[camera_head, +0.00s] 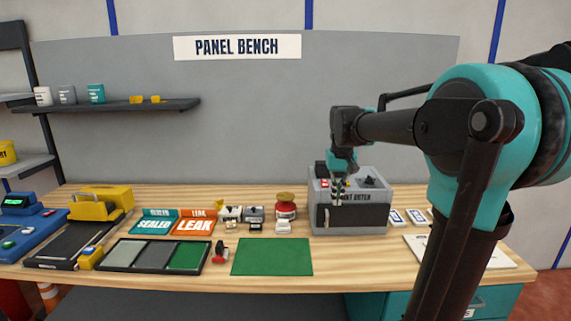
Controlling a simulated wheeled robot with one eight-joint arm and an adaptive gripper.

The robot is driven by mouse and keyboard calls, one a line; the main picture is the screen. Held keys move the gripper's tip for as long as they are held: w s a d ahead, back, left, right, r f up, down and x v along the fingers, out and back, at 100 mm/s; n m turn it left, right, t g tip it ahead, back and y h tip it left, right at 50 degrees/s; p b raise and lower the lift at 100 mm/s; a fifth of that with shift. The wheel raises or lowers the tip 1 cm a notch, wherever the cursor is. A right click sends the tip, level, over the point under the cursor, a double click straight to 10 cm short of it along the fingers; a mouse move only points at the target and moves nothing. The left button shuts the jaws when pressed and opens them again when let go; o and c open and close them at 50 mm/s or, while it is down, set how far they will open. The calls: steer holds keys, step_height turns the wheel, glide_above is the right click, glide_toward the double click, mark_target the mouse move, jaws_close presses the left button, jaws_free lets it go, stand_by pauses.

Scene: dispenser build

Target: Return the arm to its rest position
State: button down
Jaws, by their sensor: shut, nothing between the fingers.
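My arm reaches in from the right over the wooden bench (345,252). My gripper (338,192) points down, just in front of or above the top face of a grey box-shaped machine (351,214) with a dark front panel. The fingers look close together, with nothing seen between them. They overlap the machine's red and dark controls in the picture, and I cannot tell whether they touch it.
Left are the SEALED tray (153,227), LEAK tray (194,226), a three-part tray (154,256) and a yellow-arched conveyor (105,203). White cards (417,216) lie right. A shelf (120,106) hangs behind.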

steer(key=s+d+f+t, duration=0.3)
steer(key=s+f, duration=1.7)
steer(key=f, duration=0.2)
steer(key=shift+f, duration=0.15)
